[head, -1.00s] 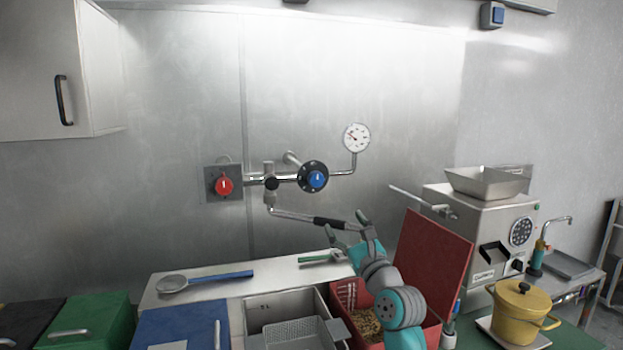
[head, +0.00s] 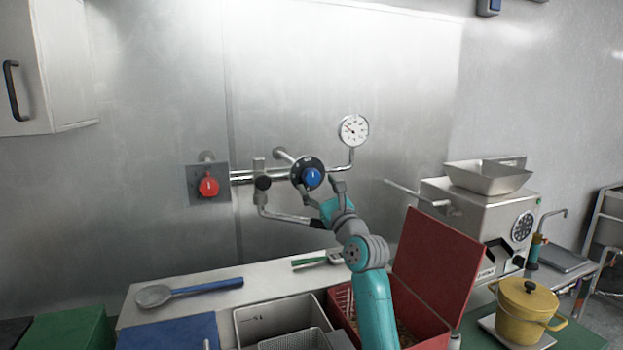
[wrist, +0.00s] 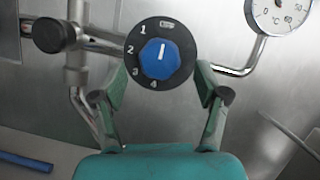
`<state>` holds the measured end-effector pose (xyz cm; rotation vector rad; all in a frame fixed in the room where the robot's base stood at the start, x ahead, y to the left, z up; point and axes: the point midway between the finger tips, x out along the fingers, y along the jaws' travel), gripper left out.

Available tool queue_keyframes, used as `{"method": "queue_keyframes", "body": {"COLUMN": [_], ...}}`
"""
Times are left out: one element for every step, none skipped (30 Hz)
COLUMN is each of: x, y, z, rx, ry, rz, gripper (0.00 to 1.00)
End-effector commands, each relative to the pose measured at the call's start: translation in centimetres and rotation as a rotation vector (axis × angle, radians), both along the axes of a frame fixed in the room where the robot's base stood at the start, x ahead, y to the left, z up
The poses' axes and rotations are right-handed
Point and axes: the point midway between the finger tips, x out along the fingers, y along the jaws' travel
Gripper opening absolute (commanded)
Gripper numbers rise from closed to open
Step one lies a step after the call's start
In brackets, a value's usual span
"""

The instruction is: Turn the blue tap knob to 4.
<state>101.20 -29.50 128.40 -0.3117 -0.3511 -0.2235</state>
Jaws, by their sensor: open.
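The blue tap knob (head: 311,177) sits on a round black dial plate (head: 297,164) on the wall pipework. In the wrist view the blue knob (wrist: 160,58) has a white line pointing almost straight up. The dial plate (wrist: 186,38) shows 1, 2, 3 and 4 running down its left side to the bottom, with a small light mark at the top. My gripper (head: 322,188) is open just below and in front of the knob. In the wrist view its green fingers (wrist: 160,97) stand apart, to the lower left and lower right of the dial, with nothing between them.
A red knob (head: 208,187) is on a plate at the left. A spout with a black grip (head: 284,216) hangs below the dial. A gauge (head: 353,130) stands above right. Below are a red box with raised lid (head: 432,262) and a blue-handled strainer (head: 190,291).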

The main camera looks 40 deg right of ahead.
Motion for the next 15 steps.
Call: {"method": "queue_keyframes", "body": {"x": [0.9,1.3,1.8,2.1,2.4,2.8,3.0,3.2,3.4,3.6,3.7,3.8,3.8,3.8,3.9], "y": [-0.1,-0.2,-0.2,-0.3,-0.3,-0.4,-0.5,-0.5,-0.6,-0.6,-0.6,-0.6,-0.6,-0.6,-0.6], "z": [0.4,0.6,0.8,0.9,1.0,1.1,1.2,1.3,1.4,1.5,1.5,1.5,1.5,1.5,1.5], "rx": [-0.001,-0.001,-0.001,-0.001,-0.001,0.001,0.001,0.000,0.001,0.001,0.001,0.001,0.001,0.001,0.001], "ry": [-0.001,-0.001,-0.001,-0.001,-0.001,0.000,0.000,-0.001,-0.001,-0.001,0.000,0.000,0.000,0.000,0.000], "rz": [0.001,0.001,0.001,0.001,0.001,0.001,0.001,0.002,0.001,0.001,0.000,0.000,0.000,0.000,0.000], "gripper": [0.73,0.73,0.73,0.73,0.73,0.73,0.73,0.73,0.73,0.73,0.73,0.73,0.73,0.73,0.73]}}
